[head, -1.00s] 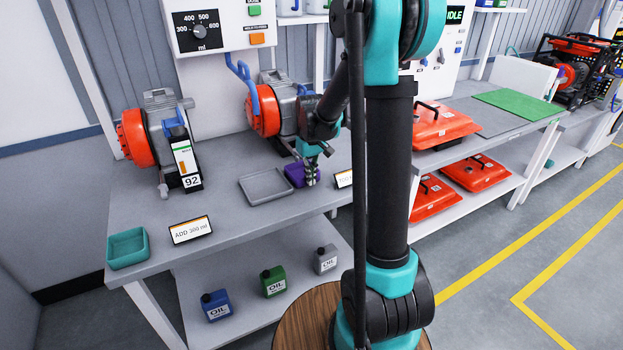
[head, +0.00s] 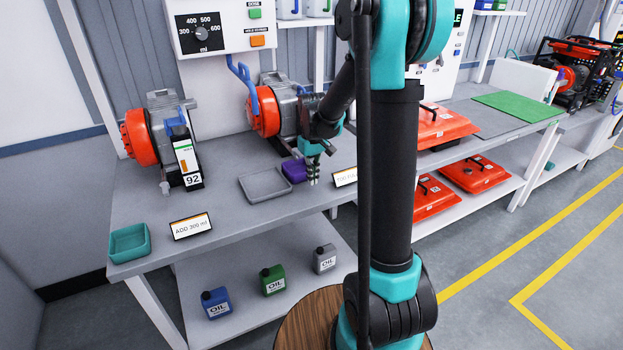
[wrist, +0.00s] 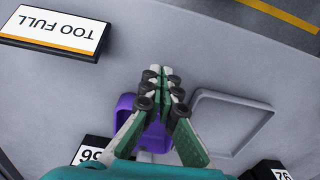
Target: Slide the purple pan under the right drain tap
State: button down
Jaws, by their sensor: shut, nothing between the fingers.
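The purple pan (head: 294,170) sits on the bench in front of the right engine (head: 283,107), just right of a grey tray. My gripper (head: 313,183) points down close beside the pan's right side in the head view, its fingers together and empty. In the wrist view, the pan (wrist: 125,107) shows behind and between my gripper's fingers (wrist: 161,72). The fingertips are past the pan's edge, over bare bench; I cannot tell whether they touch the pan. The right drain tap is not clearly visible; my wrist hides part of the engine's lower side.
The grey tray (head: 266,197) lies left of the pan, and a TOO FULL sign (wrist: 55,30) stands nearby. A teal tray (head: 129,257), an ADD 300 ml sign (head: 191,226) and the left engine (head: 140,140) are further left. The bench front is mostly clear.

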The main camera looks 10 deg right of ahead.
notch_tip(320, 180, up, 9)
jog(key=shift+w+f, duration=0.15)
jog(key=c, duration=2.3)
grip_release()
jog(key=shift+a, duration=0.1)
